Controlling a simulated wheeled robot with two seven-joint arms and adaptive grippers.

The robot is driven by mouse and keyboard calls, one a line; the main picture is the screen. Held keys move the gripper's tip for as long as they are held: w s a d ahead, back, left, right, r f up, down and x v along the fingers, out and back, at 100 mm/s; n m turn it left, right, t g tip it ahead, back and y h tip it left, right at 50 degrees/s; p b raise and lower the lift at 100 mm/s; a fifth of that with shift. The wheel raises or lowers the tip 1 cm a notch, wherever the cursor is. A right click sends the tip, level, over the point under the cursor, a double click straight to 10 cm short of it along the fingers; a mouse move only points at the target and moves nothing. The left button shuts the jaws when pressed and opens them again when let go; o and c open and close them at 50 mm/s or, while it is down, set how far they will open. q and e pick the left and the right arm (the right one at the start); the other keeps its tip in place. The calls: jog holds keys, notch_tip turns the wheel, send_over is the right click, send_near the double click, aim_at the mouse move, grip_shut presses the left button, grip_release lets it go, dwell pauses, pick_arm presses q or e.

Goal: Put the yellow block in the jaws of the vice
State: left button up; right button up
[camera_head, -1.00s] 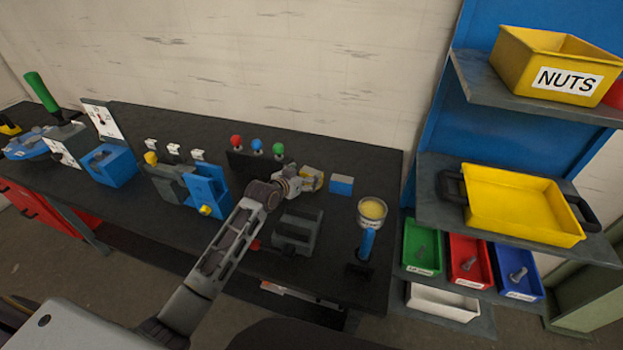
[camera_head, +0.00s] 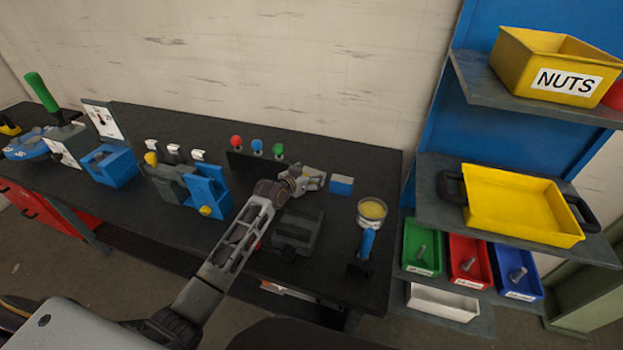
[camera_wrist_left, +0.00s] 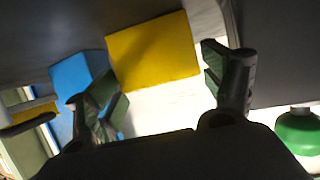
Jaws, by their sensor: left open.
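The yellow block (camera_wrist_left: 153,50) shows in the left wrist view, just ahead of and between the fingers; whether they touch it I cannot tell. In the head view it is hidden by my left gripper (camera_head: 314,180), which is low over the table beside the blue block (camera_head: 341,185). My left gripper is open in the wrist view (camera_wrist_left: 162,82), one finger on each side of the block's near edge. The grey vice (camera_head: 297,232) stands on the table nearer the front edge, partly beside my left arm. My right gripper is not in view.
A rack with red, blue and green knobs (camera_head: 257,146) stands behind my left gripper. A yellow-topped round container (camera_head: 372,211) is to the right. A blue fixture (camera_head: 207,188) stands left of my arm. Shelves with bins (camera_head: 522,204) are beyond the table's right end.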

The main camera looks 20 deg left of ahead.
aim_at(312, 172)
pick_arm(q)
jog(key=shift+x, duration=1)
jog(key=c, duration=1.7)
jog(key=shift+w+r, duration=0.1)
jog(key=shift+r, duration=0.2)
jog(key=shift+c, duration=0.5)
jog(key=shift+r, duration=0.1)
jog(key=shift+r, duration=4.9)
